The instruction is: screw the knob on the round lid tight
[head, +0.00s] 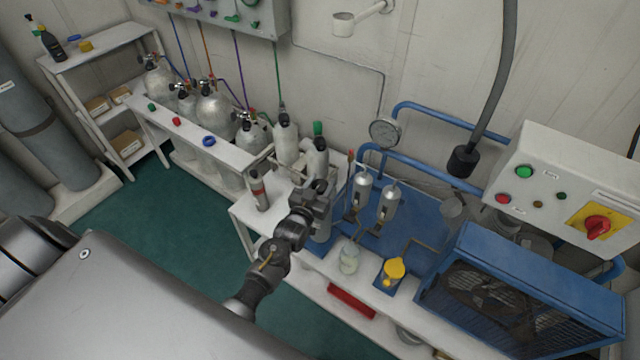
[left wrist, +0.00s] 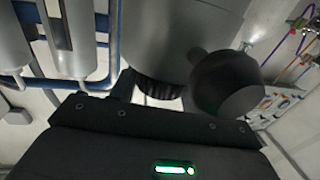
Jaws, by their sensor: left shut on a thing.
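My left gripper (head: 314,192) is over the near end of the white bench, at the top of a grey cylindrical canister (head: 320,228). It is shut on the knob, which its jaws and wrist hide in the head view. In the left wrist view a dark ribbed part (left wrist: 157,90) shows just beyond the gripper's black body, under a wide grey round body (left wrist: 180,30). A dark rounded part (left wrist: 228,84) stands out beside it on the right. I cannot tell how tightly the knob sits. My right gripper is not in view.
Two silver filter cylinders (head: 388,203), a yellow-topped part (head: 395,269) and a blue-framed fan unit (head: 520,295) stand right of the gripper. A red-banded bottle (head: 259,192) stands close on its left. Blue pipes (head: 440,119) run behind. The green floor (head: 130,222) is clear at left.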

